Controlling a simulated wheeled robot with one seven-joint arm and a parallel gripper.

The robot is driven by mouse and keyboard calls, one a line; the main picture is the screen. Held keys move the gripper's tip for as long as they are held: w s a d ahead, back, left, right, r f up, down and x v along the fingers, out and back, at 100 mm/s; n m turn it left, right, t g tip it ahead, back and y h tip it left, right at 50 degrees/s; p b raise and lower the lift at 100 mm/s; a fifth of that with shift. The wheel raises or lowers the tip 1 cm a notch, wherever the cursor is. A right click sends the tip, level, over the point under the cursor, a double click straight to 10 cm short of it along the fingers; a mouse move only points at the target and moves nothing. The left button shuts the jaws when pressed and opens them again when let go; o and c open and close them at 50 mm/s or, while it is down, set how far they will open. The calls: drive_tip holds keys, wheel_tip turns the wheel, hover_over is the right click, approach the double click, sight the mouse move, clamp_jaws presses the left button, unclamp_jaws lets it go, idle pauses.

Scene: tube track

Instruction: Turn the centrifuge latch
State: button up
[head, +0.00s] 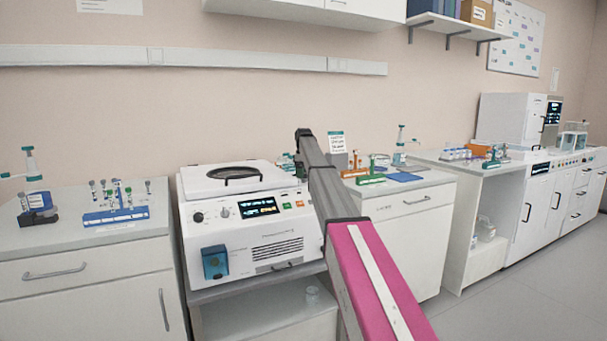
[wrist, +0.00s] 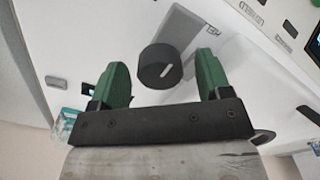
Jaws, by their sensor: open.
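The white centrifuge (head: 250,238) stands on a low bench, with its lid and dark lid handle (head: 240,174) on top. Its front has a dark knob (head: 198,217), a small screen (head: 258,206) and a blue part (head: 215,262). In the wrist view, my gripper (wrist: 163,58) is open, with green fingers. A round black knob (wrist: 158,68) with a short white mark appears between the fingertips, on a white surface. I see gaps on both sides, but cannot tell whether it lies at fingertip depth. My gripper is hidden in the head view.
A blue tube rack (head: 115,216) stands on the left counter. An orange rack (head: 354,172) and a green rack (head: 371,179) stand on the counter right of the centrifuge. My arm crosses in front of the centrifuge's right edge. The right-hand floor is clear.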

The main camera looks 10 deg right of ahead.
drive_tip(key=c, duration=0.9)
drive_tip(key=shift+m, duration=0.5)
drive_tip(key=m, duration=0.3)
drive_tip(key=shift+m, duration=0.4)
drive_tip(key=m, duration=0.4)
drive_tip(key=shift+m, duration=0.3)
drive_tip(key=m, duration=0.4)
drive_tip(key=shift+m, duration=2.5)
